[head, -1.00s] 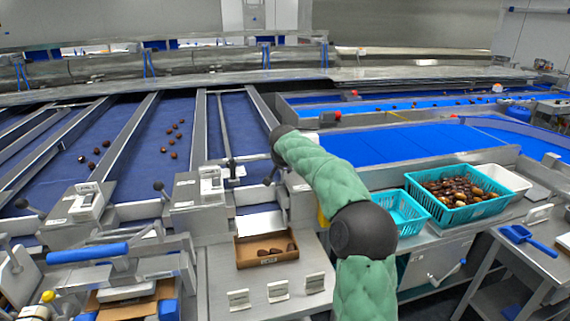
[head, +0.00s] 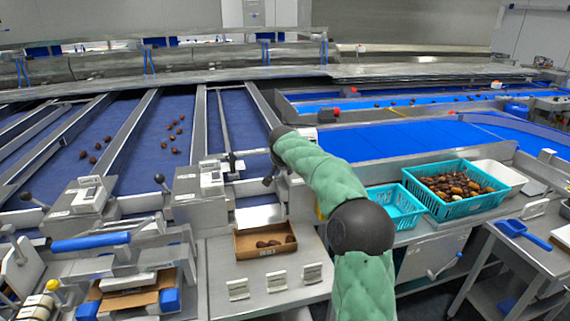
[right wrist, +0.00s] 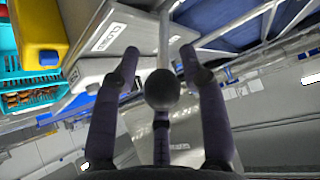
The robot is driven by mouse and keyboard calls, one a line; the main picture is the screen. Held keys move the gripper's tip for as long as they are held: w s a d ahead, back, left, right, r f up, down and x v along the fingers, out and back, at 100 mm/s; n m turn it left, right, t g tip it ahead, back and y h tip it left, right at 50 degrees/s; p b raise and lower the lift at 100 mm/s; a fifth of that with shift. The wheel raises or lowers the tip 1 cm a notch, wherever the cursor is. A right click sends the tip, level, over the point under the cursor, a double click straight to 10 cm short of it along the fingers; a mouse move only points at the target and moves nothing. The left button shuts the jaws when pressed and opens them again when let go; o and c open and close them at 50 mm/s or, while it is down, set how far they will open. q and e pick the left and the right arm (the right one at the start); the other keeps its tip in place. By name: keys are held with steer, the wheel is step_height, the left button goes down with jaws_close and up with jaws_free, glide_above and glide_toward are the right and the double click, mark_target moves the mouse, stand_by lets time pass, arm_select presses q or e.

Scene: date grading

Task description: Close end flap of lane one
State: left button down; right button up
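My right gripper (head: 268,172) is at the front end of a dark blue lane, beside a grey housing. In the right wrist view its two dark fingers (right wrist: 159,60) are apart. A round black knob (right wrist: 163,90) on a grey rod lies between them, with a visible gap on both sides. In the head view a lever (head: 233,162) at the end of this lane is just left of the gripper. A pale sloping plate (head: 258,215) lies below the lane end. The flap itself cannot be told clearly. My left gripper is not in view.
A brown cardboard box (head: 243,253) with a few dates stands below the lane end. Turquoise baskets (head: 445,212) are to the right, the larger full of dates. A labelled grey plate (right wrist: 108,37) and a yellow part (right wrist: 38,30) are close to my right gripper.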

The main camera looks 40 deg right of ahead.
steer(key=shift+r, duration=0.15)
steer(key=shift+s+r, duration=0.1)
steer(key=shift+r, duration=0.05)
steer(key=v, duration=1.1)
steer(key=shift+a, duration=0.25)
steer(key=shift+s+r, duration=0.1)
steer(key=shift+s, duration=0.05)
